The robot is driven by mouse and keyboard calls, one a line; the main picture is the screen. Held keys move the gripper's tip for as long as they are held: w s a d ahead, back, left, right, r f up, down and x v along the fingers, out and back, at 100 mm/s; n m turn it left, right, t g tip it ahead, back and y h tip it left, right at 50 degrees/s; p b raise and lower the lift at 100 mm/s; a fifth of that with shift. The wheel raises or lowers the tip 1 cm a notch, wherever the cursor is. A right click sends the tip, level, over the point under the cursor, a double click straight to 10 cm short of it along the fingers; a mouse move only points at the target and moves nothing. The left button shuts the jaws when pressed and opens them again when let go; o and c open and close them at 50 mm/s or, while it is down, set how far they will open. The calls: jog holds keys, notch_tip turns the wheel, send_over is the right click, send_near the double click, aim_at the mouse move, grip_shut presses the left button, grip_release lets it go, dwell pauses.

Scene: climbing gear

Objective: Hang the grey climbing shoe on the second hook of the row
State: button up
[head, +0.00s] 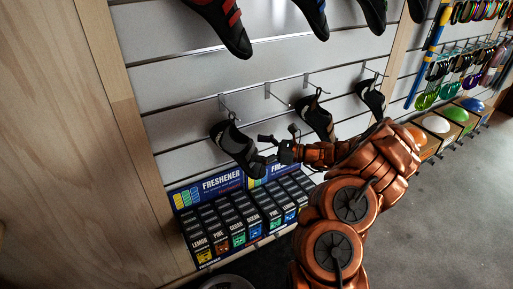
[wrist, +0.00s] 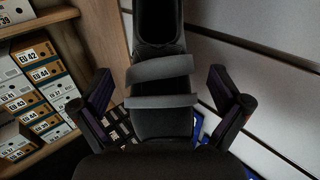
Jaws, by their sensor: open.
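The grey climbing shoe (head: 232,143), dark with grey straps, hangs toe down at the leftmost hook (head: 226,103) of the row in the head view. The second hook (head: 270,91) is bare. My gripper (head: 268,149) is open at the shoe's lower right side. In the wrist view the shoe (wrist: 161,70) stands upright between the two spread fingers of my gripper (wrist: 161,90), with a gap on both sides. Its lower end is partly hidden by my gripper. I cannot tell whether any finger touches it.
Dark shoes hang on the third (head: 317,117) and fourth (head: 371,98) hooks. A freshener display (head: 208,187) with several small boxes stands below. More shoes (head: 222,25) hang above. A wooden panel (head: 60,140) closes the left side. Shoe boxes (wrist: 32,90) fill shelves at left in the wrist view.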

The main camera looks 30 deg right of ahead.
aim_at(236, 145)
jog(key=shift+p+x, duration=0.55)
jog(key=shift+x, duration=3.2)
jog(key=shift+c, duration=0.3)
jog(key=c, duration=1.4)
